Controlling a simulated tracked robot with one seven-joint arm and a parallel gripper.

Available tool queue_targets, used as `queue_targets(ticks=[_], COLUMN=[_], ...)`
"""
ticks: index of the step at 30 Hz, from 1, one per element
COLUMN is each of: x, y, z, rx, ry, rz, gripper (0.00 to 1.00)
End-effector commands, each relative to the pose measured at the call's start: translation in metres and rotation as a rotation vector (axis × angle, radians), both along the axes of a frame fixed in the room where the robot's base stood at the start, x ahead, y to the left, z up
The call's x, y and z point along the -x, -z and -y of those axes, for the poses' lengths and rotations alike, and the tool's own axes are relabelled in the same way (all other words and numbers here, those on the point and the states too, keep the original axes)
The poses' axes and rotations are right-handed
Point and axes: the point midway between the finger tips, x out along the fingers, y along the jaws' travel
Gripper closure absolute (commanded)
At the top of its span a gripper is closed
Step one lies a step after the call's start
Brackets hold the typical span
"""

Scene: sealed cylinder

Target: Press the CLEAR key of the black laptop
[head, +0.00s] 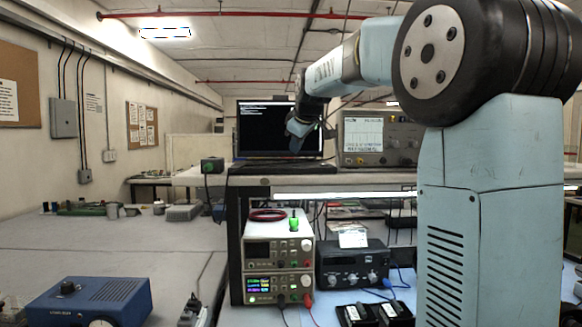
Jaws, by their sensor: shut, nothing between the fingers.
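The black laptop (262,127) stands open on the raised shelf at the centre of the head view. Its dark screen shows a few lines of small white text at the top left. Its keyboard base (262,168) is seen nearly edge-on, so the CLEAR key cannot be made out. My gripper (296,146) is shut and empty, pointing down. It appears in front of the right part of the screen, above the keyboard base. Its exact distance from the keys cannot be told.
Below the shelf are stacked power supplies (278,262) and a black radio-like unit (352,264). A blue box (90,300) sits front left.

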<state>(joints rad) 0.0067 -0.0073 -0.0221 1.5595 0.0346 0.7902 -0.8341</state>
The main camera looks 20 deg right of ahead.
Motion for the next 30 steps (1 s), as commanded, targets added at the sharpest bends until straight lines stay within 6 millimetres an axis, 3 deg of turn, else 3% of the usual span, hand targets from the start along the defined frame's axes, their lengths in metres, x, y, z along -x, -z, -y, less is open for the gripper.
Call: queue_targets(ticks=[12,30], x=[0.000,0.000], y=[-0.030,-0.031], z=[0.000,0.000], rx=[0.000,0.000], ry=[0.000,0.000], rz=[0.000,0.000], gripper=[1.00,1.00])
